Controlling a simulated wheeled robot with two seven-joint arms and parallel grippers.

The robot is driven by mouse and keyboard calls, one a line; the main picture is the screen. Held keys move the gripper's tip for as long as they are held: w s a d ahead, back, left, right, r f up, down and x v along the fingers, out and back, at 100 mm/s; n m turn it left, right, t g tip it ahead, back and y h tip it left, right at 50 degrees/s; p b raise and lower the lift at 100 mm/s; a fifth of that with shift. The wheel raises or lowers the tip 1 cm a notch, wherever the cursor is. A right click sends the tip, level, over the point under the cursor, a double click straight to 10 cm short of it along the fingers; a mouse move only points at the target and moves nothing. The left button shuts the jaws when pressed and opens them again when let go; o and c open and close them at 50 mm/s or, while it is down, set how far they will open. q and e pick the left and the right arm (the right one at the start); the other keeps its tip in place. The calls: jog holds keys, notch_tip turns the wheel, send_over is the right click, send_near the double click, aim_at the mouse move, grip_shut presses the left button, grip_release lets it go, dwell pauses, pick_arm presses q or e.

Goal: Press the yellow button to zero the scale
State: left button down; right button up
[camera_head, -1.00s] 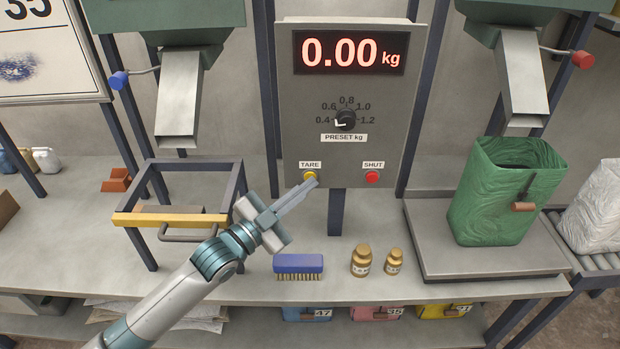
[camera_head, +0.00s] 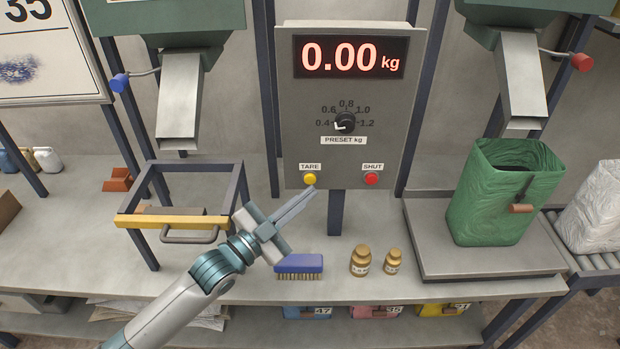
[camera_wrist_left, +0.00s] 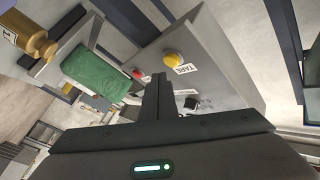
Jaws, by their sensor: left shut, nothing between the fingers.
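The yellow button (camera_head: 310,179) sits under the TARE label on the grey control panel (camera_head: 300,120). It also shows in the left wrist view (camera_wrist_left: 174,57), just beyond the fingertips. The red display (camera_head: 350,54) at the top of the panel reads 0.00 kg. My left gripper (camera_head: 312,190) is shut and empty, its fingertips a little below the yellow button in the head view. The button is fully visible and appears apart from the fingers. My right gripper is not in view.
A red SHUT button (camera_head: 371,179) and a preset knob (camera_head: 345,123) share the panel. A green bag (camera_head: 505,195) stands on the scale platform (camera_head: 440,265) at right.

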pick_arm(q)
jog(key=s+p, duration=0.1)
jog(key=s, duration=0.3)
jog(key=shift+p, duration=0.4)
dwell(0.5)
